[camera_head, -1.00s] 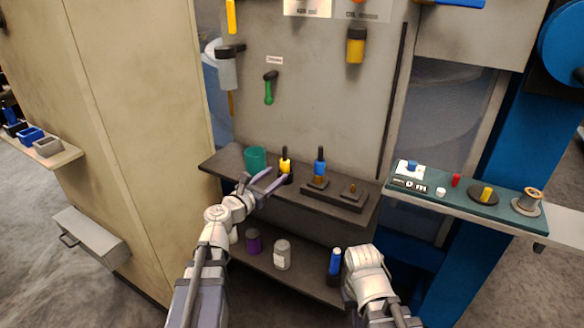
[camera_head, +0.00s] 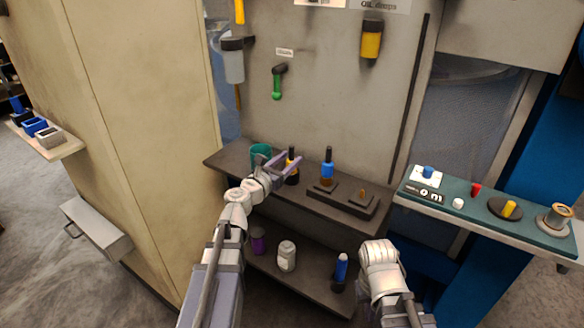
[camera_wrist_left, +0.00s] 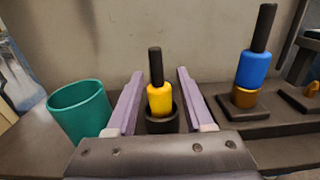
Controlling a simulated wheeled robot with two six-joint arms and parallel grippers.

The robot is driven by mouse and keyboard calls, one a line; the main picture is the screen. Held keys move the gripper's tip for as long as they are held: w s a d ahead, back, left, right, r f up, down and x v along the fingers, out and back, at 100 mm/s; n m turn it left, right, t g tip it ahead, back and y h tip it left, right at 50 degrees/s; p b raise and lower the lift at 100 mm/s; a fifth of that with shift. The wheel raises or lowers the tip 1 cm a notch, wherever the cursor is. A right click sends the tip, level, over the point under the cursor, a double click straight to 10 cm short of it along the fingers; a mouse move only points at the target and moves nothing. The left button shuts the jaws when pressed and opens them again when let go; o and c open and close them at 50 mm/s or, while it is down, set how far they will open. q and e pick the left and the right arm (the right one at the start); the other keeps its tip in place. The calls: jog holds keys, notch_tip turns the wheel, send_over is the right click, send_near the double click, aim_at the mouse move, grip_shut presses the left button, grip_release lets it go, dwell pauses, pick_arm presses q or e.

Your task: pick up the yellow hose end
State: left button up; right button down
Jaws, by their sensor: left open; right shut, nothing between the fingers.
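The yellow hose end (camera_wrist_left: 159,98) with its black upper part stands upright in a dark round holder (camera_wrist_left: 161,122) on the shelf. It also shows in the head view (camera_head: 291,165), partly hidden by my gripper. My left gripper (camera_wrist_left: 160,75) is open, with one purple finger on each side of the yellow hose end and a visible gap to both. In the head view my left gripper (camera_head: 284,162) is over the shelf. My right arm is at the lower right of the head view, but its fingers do not show.
A teal cup (camera_wrist_left: 80,108) stands just left of the left finger. A blue hose end (camera_wrist_left: 254,70) stands to the right on a dark block (camera_head: 340,199). The back panel (camera_head: 330,100) rises behind. A green-topped ledge (camera_head: 470,205) is at the right.

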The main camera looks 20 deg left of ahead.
aim_at(293, 154)
pick_arm(q)
jog(key=shift+x, duration=2.7)
jog(key=shift+a+r, duration=0.2)
jog(key=shift+r, duration=0.05)
jog(key=shift+c, duration=0.4)
grip_shut()
